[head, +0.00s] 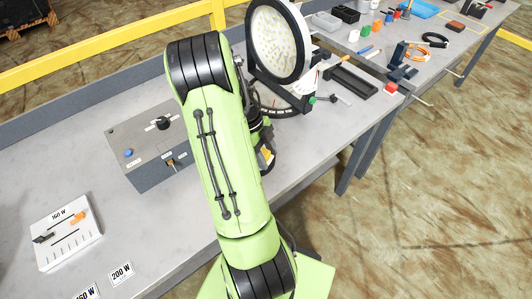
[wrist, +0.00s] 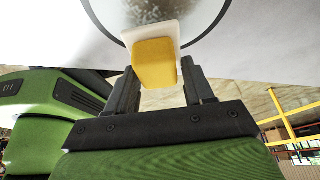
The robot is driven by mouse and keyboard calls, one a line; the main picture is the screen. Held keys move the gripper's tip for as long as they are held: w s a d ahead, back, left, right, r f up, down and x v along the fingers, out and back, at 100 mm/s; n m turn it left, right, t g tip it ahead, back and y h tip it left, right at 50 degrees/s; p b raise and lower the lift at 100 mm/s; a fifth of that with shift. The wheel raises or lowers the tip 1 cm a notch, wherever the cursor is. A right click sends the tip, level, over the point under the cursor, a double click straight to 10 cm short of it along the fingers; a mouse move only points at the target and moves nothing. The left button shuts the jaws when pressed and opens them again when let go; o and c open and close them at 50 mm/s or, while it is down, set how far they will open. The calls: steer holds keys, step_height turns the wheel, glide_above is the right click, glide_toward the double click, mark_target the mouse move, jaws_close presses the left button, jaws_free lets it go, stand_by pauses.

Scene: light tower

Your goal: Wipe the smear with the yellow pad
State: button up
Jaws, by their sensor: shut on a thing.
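The yellow pad (wrist: 155,64) has a white face and sits between the two fingers of my gripper (wrist: 160,76), which is shut on it. In the wrist view the pad's white face overlaps the lower part of a round disc with a dark rim (wrist: 97,20). I cannot tell whether they touch. A cloudy, speckled grey patch (wrist: 150,10), which looks like the smear, shows on the disc above the pad; the pad hides part of it.
A grey control box (head: 150,150) with knobs and a white panel (head: 67,232) stand on the grey bench (head: 120,215) left of my arm. A black tray (head: 350,82) lies right of the disc. Several small tools and parts crowd the far right bench.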

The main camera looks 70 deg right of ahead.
steer(key=shift+f+b, duration=1.05)
